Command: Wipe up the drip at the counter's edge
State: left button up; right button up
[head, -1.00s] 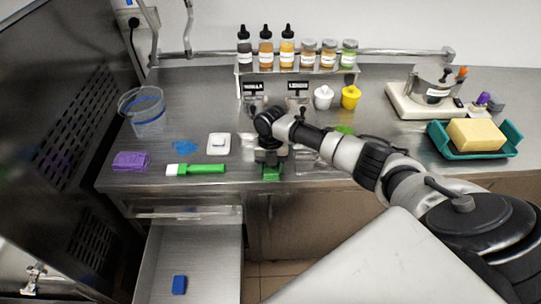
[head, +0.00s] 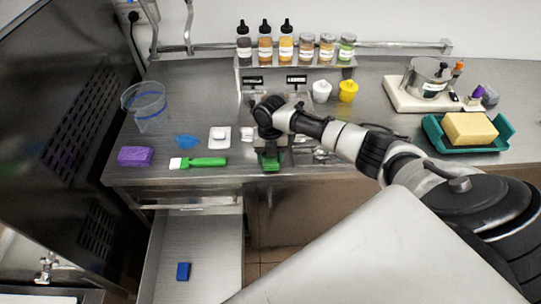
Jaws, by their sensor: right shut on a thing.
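My right gripper (head: 270,152) points down at the counter's front edge, in the middle of the head view. It is shut on a green thing (head: 271,161), which looks like a cloth or sponge and is at or just above the steel counter (head: 335,172). Whether it touches the steel is hard to tell. I cannot make out the drip; the gripper and the green thing may cover it. My left gripper is not in view.
A green-handled brush (head: 205,162), a purple sponge (head: 135,156) and a clear tub (head: 148,108) are to the left. A teal tray (head: 433,133) with a yellow block (head: 470,128) is at right. An open drawer (head: 208,240) below holds a blue block (head: 183,271).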

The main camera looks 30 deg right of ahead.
jog(key=shift+r+p, duration=0.7)
jog(key=shift+r, duration=0.55)
notch_tip(320, 180, up, 3)
jog(key=p, duration=0.2)
jog(key=shift+p, duration=0.35)
